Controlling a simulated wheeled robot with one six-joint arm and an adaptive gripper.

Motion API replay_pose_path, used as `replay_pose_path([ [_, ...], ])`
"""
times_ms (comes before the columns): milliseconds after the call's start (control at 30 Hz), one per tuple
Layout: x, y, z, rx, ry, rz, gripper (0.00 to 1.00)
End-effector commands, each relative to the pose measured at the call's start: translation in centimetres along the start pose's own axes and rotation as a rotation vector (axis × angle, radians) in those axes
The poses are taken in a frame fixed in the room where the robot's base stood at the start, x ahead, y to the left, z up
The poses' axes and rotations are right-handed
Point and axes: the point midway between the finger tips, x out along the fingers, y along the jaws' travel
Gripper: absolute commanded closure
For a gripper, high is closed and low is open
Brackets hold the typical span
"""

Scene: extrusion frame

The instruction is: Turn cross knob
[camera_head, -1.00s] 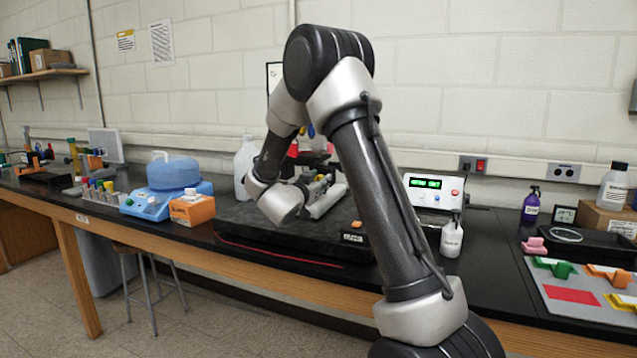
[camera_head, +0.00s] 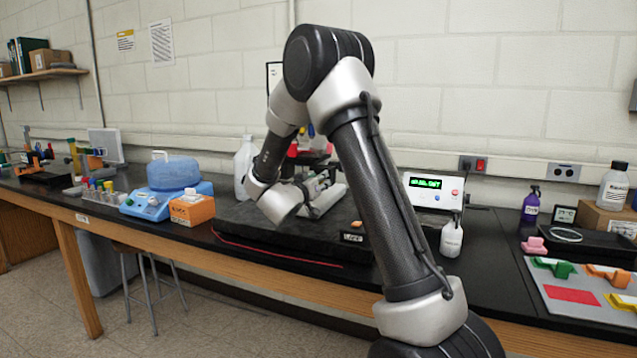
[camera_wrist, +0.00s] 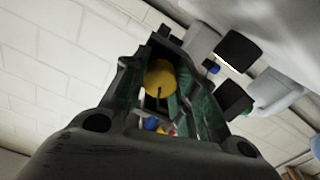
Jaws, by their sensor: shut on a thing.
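My gripper (camera_head: 318,186) is at the rear of the dark slab, partly hidden behind my own arm in the head view. In the wrist view, its dark and green fingers (camera_wrist: 172,95) close around a yellow round part (camera_wrist: 160,77), which seems to be the cross knob. A dark slit runs down from the middle of the yellow face. The knob's arms are hidden by the fingers, so I cannot tell its angle. The gripper appears shut on it. In the head view the knob cannot be made out.
The dark slab (camera_head: 265,228) lies on the black bench. An orange box (camera_head: 192,209) and a blue device (camera_head: 174,176) stand to its left. A white meter (camera_head: 436,190) and a white bottle (camera_head: 451,239) stand to its right. A jug (camera_head: 244,166) is behind.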

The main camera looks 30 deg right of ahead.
Motion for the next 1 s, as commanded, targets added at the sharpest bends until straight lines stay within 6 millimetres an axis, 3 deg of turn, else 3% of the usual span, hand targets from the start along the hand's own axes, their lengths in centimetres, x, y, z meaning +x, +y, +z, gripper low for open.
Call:
replay_pose_path([
  [1000,-0.02,-0.11,0.0,-0.909,0.001,-0.001,0.95],
])
